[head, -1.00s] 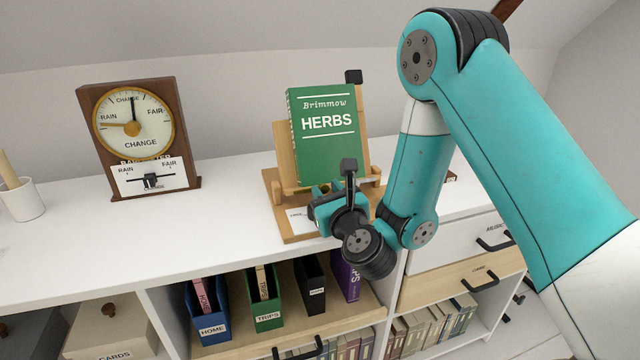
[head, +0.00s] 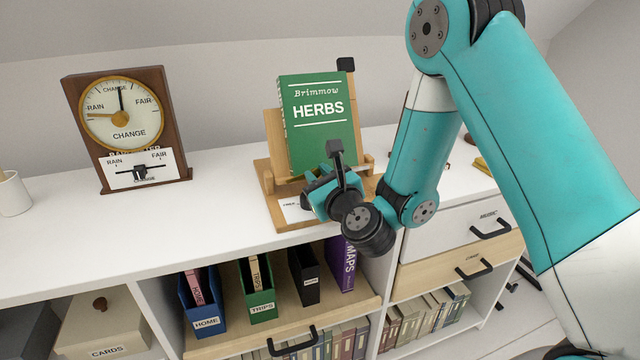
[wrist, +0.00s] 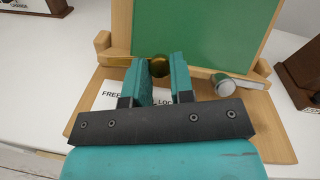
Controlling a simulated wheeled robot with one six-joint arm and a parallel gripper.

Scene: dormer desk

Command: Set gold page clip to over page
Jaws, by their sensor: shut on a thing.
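My gripper (wrist: 160,76) is in front of the wooden book stand, its two teal fingers closed on a round gold knob (wrist: 158,66). A silver knob (wrist: 223,86) sits right of my fingers. A white FREE/LOCK card (wrist: 112,95) lies on the base, partly covered.
A barometer (head: 122,110) with a sliding marker stands on the white top (head: 225,200) at left. Labelled file boxes (head: 257,285) fill the shelf below; drawers (head: 452,232) are at right. The top is clear between barometer and stand.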

